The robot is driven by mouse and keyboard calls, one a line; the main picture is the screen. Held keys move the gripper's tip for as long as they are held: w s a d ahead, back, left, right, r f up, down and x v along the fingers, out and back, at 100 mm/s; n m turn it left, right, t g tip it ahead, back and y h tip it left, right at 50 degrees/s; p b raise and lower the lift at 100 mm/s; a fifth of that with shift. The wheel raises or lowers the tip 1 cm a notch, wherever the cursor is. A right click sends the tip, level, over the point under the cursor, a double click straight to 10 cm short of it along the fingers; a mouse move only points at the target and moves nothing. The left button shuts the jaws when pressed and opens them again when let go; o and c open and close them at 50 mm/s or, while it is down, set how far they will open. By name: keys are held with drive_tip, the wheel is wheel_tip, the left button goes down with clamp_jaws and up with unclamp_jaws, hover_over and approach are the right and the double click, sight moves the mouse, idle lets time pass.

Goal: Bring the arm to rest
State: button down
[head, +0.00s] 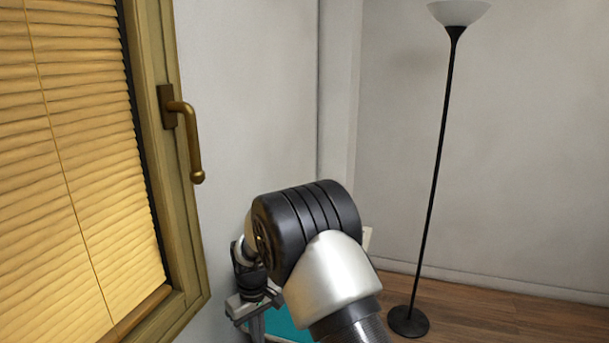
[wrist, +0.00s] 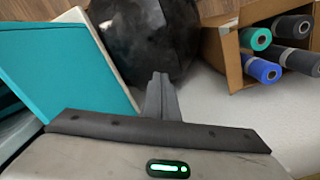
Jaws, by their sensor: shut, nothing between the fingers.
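My gripper (wrist: 162,78) is in the wrist view with its two grey fingers together and nothing between them. In the head view my arm reaches forward and bends down to the left. The gripper (head: 250,318) shows there only in part, below the arm's black joint, and its fingertips cannot be made out. It is in front of a teal surface that is mostly hidden by the arm.
The wrist view shows a teal panel (wrist: 55,60) at left, a dark rounded object (wrist: 145,35) beyond the fingers, and a cardboard box (wrist: 228,58) of several rolls. A window (head: 165,200) with a handle is at left; a floor lamp (head: 436,160) stands at right.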

drive_tip(key=s+d+r+m+t+p, duration=0.15)
drive_tip(key=d+r, duration=0.25)
drive_tip(key=r, duration=0.5)
drive_tip(key=s+d+r+m+p, duration=0.1)
drive_tip(key=s+d+r, duration=0.2)
drive_tip(key=d+r, duration=0.35)
drive_tip(key=s+d+r+m+t+p, duration=0.1)
drive_tip(key=s+d+r, duration=0.15)
drive_tip(key=r, duration=0.85)
drive_tip(key=s+d+r+m+t+p, duration=0.1)
drive_tip(key=s+d+r+m+p, duration=0.1)
drive_tip(key=s+d+r, duration=0.3)
drive_tip(key=s+d+r+m+t+p, duration=0.2)
drive_tip(key=s+d+r, duration=0.4)
drive_tip(key=s, duration=0.7)
drive_tip(key=shift+s+d, duration=0.2)
drive_tip(key=shift+d, duration=0.5)
drive_tip(key=shift+r+m, duration=0.1)
drive_tip(key=shift+m, duration=0.15)
